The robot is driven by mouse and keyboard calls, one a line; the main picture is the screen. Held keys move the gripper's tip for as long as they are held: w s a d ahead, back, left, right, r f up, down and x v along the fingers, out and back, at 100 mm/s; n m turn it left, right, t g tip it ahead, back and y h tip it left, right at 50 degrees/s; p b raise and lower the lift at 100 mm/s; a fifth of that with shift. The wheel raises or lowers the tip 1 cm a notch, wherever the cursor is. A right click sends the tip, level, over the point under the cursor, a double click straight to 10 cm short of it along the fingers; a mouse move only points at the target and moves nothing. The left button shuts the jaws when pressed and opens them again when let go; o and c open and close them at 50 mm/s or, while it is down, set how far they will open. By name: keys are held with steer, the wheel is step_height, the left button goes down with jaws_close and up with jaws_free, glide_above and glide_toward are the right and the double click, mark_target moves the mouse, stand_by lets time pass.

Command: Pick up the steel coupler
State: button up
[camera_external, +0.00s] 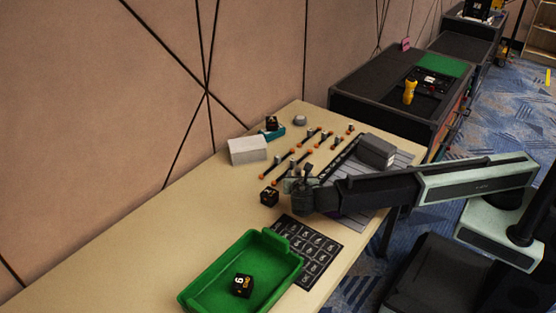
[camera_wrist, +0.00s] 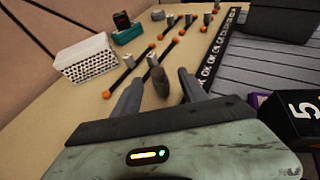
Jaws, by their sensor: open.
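My gripper (camera_external: 297,182) is low over the wooden table; in the wrist view its two fingers (camera_wrist: 161,76) are apart. A dark grey-brown upright piece (camera_wrist: 161,84) shows between the fingers, with no clear contact on either side. It may be the steel coupler, but I cannot tell for sure. Just beyond it stands a small grey metal cylinder (camera_wrist: 152,59). Several similar cylinders (camera_wrist: 189,19) stand farther back, among dark rods with orange ends (camera_wrist: 130,75). In the external view the piece between the fingers is hard to make out.
A white perforated box (camera_external: 247,151) and a teal holder (camera_external: 273,133) stand at the back. A black numbered cube (camera_external: 269,197) is near my gripper. A green tray (camera_external: 190,299) holds another cube (camera_external: 242,286). A dark printed mat (camera_external: 318,259) and a grey box (camera_external: 376,150) lie right.

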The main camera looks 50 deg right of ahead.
mark_target(298, 171)
steer(key=b+x, duration=0.2)
steer(key=x, duration=0.3)
steer(key=shift+w, duration=0.25)
jaws_close()
step_height(298, 171, up, 10)
steer(key=p, duration=1)
steer(key=shift+r, duration=0.1)
